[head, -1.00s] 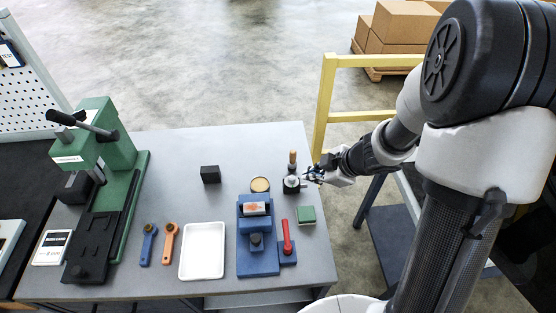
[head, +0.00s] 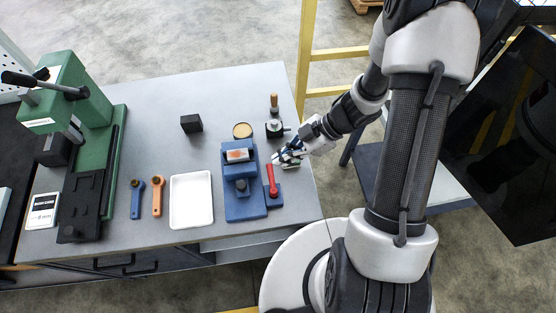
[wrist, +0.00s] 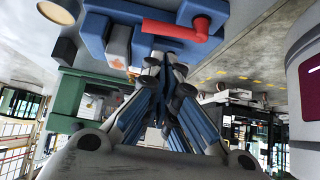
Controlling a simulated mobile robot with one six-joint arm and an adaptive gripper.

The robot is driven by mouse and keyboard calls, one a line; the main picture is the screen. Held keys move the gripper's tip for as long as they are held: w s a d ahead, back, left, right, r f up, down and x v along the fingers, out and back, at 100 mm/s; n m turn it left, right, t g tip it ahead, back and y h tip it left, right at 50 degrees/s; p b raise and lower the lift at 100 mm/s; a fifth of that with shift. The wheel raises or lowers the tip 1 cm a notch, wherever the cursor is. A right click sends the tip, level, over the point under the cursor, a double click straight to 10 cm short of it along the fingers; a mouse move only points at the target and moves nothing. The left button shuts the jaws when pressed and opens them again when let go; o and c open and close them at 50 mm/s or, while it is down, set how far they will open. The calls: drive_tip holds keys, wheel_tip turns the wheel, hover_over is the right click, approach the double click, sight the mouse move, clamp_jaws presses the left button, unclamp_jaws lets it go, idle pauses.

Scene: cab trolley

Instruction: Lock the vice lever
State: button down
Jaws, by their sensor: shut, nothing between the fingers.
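The blue vice (head: 240,206) stands near the table's right front. A pale part with an orange-red mark (head: 237,155) sits at its back end. The red lever (head: 270,176) is on the vice's right side and points toward the table's back in the head view. It also shows at the top of the wrist view (wrist: 172,31), with its round pivot end on the right. My gripper (head: 277,157) is shut and empty, close to the lever's free end on its right. In the wrist view its fingertips (wrist: 164,62) are just below the lever; I cannot tell whether they touch.
A green block is largely hidden behind my gripper. A dark device with a wooden-handled top (head: 275,128) and a round tan-topped piece (head: 242,131) stand behind. The white tray (head: 191,222), two wrenches and green press (head: 95,150) are left.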

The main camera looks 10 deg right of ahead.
sight(271, 179)
drive_tip(key=b+x, duration=0.2)
drive_tip(key=x, duration=0.6)
drive_tip(key=shift+a+f+b, duration=0.15)
drive_tip(key=shift+f+b, duration=0.05)
drive_tip(key=shift+b, duration=0.2)
